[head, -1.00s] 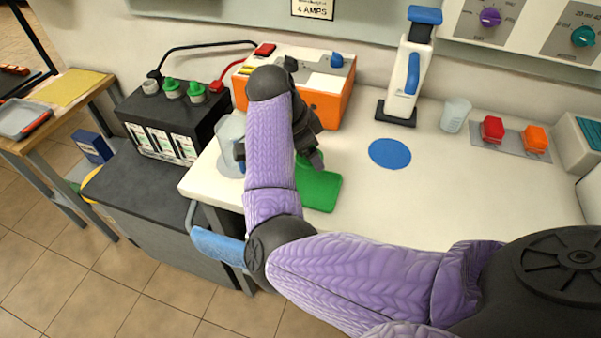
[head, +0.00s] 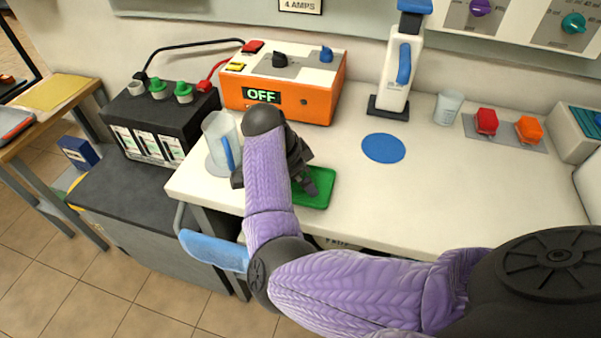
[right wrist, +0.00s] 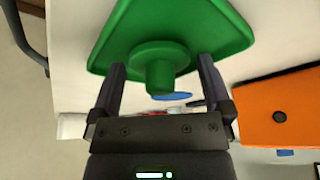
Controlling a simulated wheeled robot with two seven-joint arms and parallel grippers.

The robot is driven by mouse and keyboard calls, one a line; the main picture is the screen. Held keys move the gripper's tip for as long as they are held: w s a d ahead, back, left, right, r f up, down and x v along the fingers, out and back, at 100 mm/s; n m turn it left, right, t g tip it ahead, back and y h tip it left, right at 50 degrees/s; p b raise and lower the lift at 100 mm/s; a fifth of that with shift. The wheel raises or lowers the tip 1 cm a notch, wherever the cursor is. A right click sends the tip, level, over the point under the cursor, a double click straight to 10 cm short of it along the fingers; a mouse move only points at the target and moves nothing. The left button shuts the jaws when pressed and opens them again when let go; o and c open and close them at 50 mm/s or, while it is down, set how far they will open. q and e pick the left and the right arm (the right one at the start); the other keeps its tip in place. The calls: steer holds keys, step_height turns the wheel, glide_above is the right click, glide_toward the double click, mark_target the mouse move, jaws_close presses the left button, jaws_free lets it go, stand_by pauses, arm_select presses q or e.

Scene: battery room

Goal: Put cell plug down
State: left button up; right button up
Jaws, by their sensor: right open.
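A green cell plug (right wrist: 157,68) stands on the green tray (right wrist: 205,25) in the right wrist view. Its wide round flange is against the tray and its narrower stem points toward my wrist. My right gripper (right wrist: 161,64) is open, with one finger on each side of the plug and gaps between. In the head view the right gripper (head: 314,188) is low over the green tray (head: 325,199) on the white bench, and hides the plug there. The black battery (head: 165,120) at left has two green plugs (head: 170,90) and one uncapped grey cell opening (head: 137,88). My left gripper is out of view.
A clear jug (head: 217,130) stands close left of my right arm. Behind is the orange charger (head: 300,100), its display reading OFF. A blue disc (head: 384,148) and a white stand (head: 400,75) are to the right. The bench front right is clear.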

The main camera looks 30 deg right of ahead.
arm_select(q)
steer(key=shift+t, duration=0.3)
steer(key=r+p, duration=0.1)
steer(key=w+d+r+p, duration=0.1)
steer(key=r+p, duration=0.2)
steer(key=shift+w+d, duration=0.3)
arm_select(e)
steer(key=v, duration=1.2)
steer(key=shift+r, duration=0.2)
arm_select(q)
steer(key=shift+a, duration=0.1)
